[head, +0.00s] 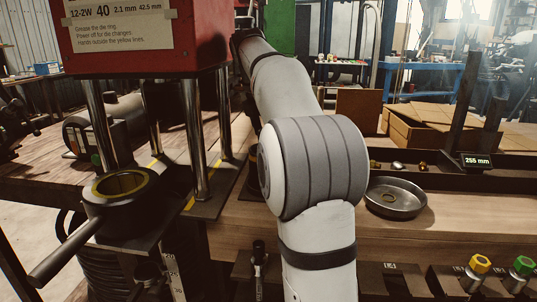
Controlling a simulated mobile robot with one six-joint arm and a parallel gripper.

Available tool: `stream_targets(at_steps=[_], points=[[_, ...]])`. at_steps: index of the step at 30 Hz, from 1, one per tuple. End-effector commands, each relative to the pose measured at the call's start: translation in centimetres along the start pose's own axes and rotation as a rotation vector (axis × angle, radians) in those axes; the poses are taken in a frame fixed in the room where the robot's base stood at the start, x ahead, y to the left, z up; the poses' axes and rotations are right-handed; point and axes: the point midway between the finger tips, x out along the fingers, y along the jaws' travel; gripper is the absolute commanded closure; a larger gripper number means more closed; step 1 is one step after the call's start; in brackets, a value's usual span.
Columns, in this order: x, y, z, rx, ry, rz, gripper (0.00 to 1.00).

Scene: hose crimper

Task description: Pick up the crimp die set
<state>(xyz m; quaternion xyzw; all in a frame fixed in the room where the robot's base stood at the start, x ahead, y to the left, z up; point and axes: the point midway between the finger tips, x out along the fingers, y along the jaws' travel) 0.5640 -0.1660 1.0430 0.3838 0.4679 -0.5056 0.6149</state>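Two metal pieces with coloured tops, one yellow (480,264) and one green (524,266), stand in the dark rack along the bench's front edge at lower right. They may be die sets; I cannot tell for sure. The red crimper (145,30) stands at left on steel posts, with a label reading "12-2W 40". A dark ring with a yellow inner edge and a handle (119,189) sits low at its front. My white and grey arm reaches from the bottom middle up and back beside the crimper. My gripper is out of sight, so its hold cannot be seen.
A round metal dish (395,198) lies on the wooden bench right of my arm. Behind it are small brass fittings (398,166), a dark rail with a "255 mm" display (477,160), and cardboard boxes (420,132). Bare bench lies in front of the dish.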

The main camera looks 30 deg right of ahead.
Motion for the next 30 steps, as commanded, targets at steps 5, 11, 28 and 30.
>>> stream_targets(at_steps=[5,11,28,30], points=[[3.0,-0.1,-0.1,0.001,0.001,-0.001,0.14],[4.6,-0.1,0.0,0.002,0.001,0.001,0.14],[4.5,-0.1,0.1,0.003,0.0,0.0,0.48],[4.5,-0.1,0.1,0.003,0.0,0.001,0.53]])
